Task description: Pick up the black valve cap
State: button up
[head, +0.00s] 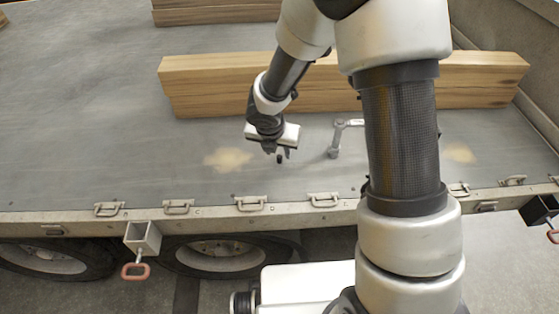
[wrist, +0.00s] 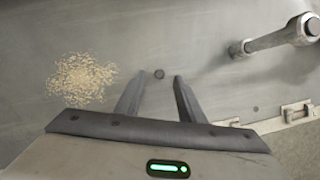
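A small dark round piece, which looks like the black valve cap (wrist: 159,74), lies on the grey trailer bed in the wrist view. It shows between and just beyond the two fingertips of my gripper (wrist: 158,78). The fingers are apart with nothing held between them. In the head view my gripper (head: 278,154) points down over the bed, left of a metal wrench. A dark spot shows at its fingertips there, but I cannot tell cap from finger. The exact height of the fingertips above the cap is unclear.
The metal wrench (head: 334,145) lies right of my gripper; it also shows in the wrist view (wrist: 280,37). Long timber beams (head: 210,88) lie behind. A pale grainy patch (wrist: 82,78) is left of the fingers. The trailer's latched front edge (head: 215,208) is nearer.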

aim_at(279, 156)
jog(key=b+x, duration=0.1)
jog(key=x, duration=0.2)
jog(key=shift+f, duration=0.3)
jog(key=shift+r, duration=0.1)
grip_shut()
